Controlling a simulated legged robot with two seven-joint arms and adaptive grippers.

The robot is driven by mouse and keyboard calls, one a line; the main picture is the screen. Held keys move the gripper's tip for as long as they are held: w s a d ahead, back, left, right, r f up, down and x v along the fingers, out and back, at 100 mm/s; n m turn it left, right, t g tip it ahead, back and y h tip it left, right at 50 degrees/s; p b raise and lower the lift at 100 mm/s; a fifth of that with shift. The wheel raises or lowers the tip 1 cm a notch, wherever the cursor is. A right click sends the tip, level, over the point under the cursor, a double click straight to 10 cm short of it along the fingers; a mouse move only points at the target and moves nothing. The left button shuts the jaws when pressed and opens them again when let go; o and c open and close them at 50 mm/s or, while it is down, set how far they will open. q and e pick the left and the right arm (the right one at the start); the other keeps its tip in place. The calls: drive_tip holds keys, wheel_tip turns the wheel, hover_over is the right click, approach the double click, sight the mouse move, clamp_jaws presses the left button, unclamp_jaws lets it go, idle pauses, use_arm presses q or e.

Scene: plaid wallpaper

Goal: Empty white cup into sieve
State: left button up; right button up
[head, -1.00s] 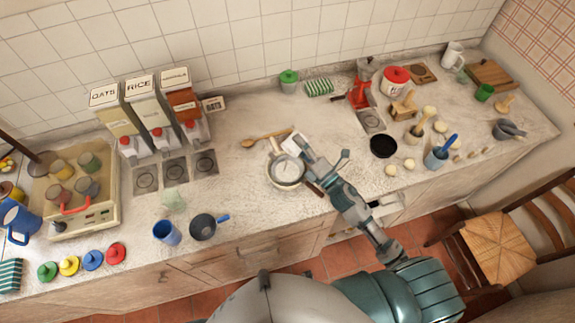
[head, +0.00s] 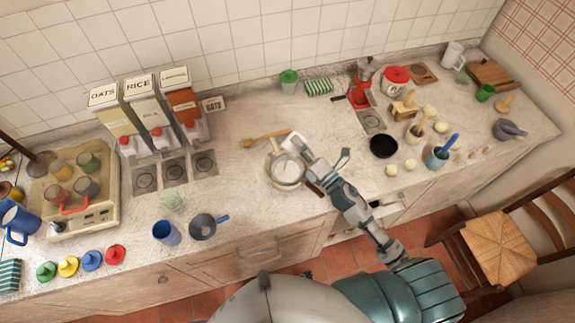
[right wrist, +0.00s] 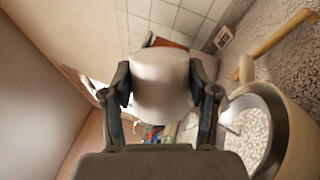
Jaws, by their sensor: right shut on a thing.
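My right gripper (head: 300,147) is shut on the white cup (head: 291,142), above the counter at the far edge of the sieve. In the right wrist view, the cup (right wrist: 160,82) sits between both fingers and looks tilted; its mouth and inside are hidden. The round sieve (head: 272,173) stands just below the gripper in the head view, with a pale rim. My left gripper is not in view.
A wooden spoon (head: 265,139) lies behind the sieve. A black bowl (head: 384,146) stands to the right. A dark pan (head: 203,227) and blue cup (head: 166,232) are at the front left. Dispensers (head: 148,115) stand at the back left. The counter between spoon and back wall is clear.

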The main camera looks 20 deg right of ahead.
drive_tip(key=shift+s+a+r+n+y+b, duration=0.15)
drive_tip(key=shift+a+n+y+b, duration=0.1)
drive_tip(key=shift+n, duration=0.6)
drive_tip(key=shift+s+a+r+n+y+b, duration=0.15)
drive_tip(key=shift+n+y+b, duration=0.1)
drive_tip(key=shift+n, duration=0.6)
drive_tip(key=shift+f, duration=0.1)
drive_tip(key=m, duration=0.2)
drive_tip(key=d+m+h+p, duration=0.1)
drive_tip(key=w+m+p, duration=0.1)
drive_tip(key=m, duration=0.1)
drive_tip(key=shift+d+f+m+h, duration=0.2)
drive_tip(key=shift+m+h, duration=0.1)
drive_tip(key=shift+h, duration=0.1)
drive_tip(key=m, duration=0.1)
drive_tip(key=m+h, duration=0.1)
drive_tip(key=f+m+p, duration=0.1)
drive_tip(key=m, duration=0.1)
drive_tip(key=shift+w+d+h, duration=0.25)
drive_tip(key=shift+d+h, duration=0.05)
drive_tip(key=shift+d, duration=0.05)
drive_tip(key=w+d+f+m+g+p, duration=0.4)
drive_tip(key=m+p, duration=0.5)
drive_tip(key=m, duration=0.7)
wheel_tip(320, 180, down, 2)
drive_tip(key=shift+w+d+g+h, duration=0.15)
drive_tip(key=shift+d+g+h, duration=0.2)
drive_tip(key=shift+d, duration=0.75)
